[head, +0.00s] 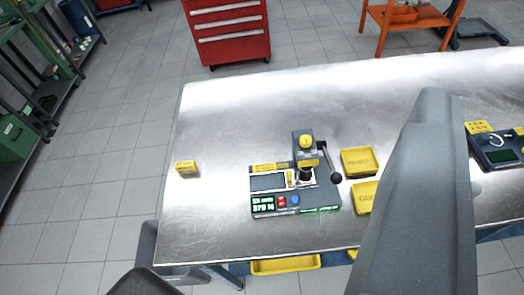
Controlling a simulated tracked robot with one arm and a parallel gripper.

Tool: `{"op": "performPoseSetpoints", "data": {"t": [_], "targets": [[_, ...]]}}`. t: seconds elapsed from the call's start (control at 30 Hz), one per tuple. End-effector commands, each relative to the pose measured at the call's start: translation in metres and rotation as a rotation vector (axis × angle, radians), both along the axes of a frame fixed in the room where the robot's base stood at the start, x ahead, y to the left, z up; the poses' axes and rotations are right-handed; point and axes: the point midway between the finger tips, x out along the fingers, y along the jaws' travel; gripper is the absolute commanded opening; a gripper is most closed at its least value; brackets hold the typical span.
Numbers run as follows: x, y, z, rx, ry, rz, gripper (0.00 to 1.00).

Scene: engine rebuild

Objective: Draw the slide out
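A small bench tester (327,201) with a dark base stands on the metal table. Its upright head has a yellow cap (306,141) and a black lever (330,163) slanting down to the right, ending in a round knob. Under the head sits a dark round piece (306,174) on a pale plate (290,182), which may be the slide; it is too small to be sure. The base carries a lit display, a red button and a blue button. No gripper fingers can be made out; large grey parts of my own arm cover the right and lower left.
A yellow REJECT tray (360,161) and a partly hidden yellow GOOD tray (364,197) stand right of the tester. A yellow block (186,168) lies at left. Another device (500,150) is at far right. The table (235,120) is clear behind the tester.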

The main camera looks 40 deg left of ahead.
Motion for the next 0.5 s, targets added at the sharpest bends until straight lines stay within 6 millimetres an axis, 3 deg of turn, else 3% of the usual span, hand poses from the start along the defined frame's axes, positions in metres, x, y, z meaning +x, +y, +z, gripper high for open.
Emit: {"op": "performPoseSetpoints", "data": {"t": [0.5], "targets": [[0.0062,0.0021,-0.0015,-0.028,0.015,0.008,0.37]]}}
